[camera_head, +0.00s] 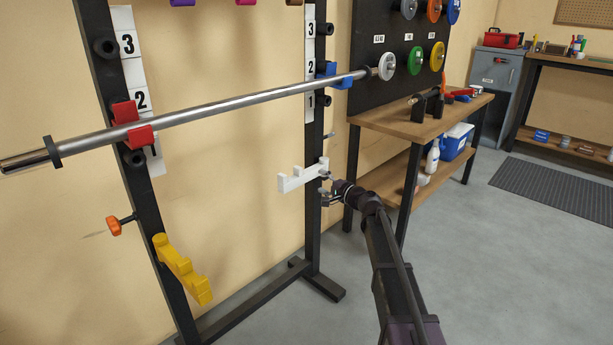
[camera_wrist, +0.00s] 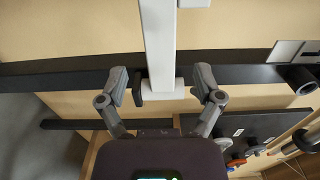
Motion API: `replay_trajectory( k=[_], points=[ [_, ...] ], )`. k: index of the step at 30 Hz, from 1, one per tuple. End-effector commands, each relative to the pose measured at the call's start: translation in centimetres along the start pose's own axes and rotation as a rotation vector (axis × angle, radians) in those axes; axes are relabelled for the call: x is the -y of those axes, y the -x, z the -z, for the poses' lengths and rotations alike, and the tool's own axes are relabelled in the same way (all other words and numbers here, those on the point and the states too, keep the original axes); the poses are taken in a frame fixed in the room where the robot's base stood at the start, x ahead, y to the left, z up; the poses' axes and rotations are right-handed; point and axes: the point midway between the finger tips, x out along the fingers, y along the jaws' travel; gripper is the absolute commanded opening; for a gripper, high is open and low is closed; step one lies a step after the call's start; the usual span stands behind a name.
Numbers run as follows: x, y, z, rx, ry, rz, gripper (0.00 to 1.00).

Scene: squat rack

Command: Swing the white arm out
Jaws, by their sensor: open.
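The white arm (camera_head: 298,178) sticks out from the right upright of the rack, below the label 1. In the wrist view the white arm (camera_wrist: 159,45) runs from the top edge down to its base at the dark upright (camera_wrist: 230,74). My gripper (camera_head: 327,190) is at the upright end of the white arm. In the wrist view my gripper (camera_wrist: 161,82) is open, with one finger on each side of the white arm's base and gaps showing on both sides. A small dark piece (camera_wrist: 138,85) lies between the left finger and the base.
A steel bar (camera_head: 230,104) rests across the red hook (camera_head: 132,122) and the blue hook (camera_head: 343,82) above. A yellow arm (camera_head: 180,267) is on the left upright. A wooden table (camera_head: 385,124) stands close on the right. Grey floor is clear in front.

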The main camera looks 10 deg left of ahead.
Motion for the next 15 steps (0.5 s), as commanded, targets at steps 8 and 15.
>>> replay_trajectory(
  k=[8,15],
  points=[
    [0.0,-4.4,0.1,0.001,0.0,0.0,0.84],
    [0.0,-6.4,0.1,0.0,0.0,0.0,0.84]
  ],
)
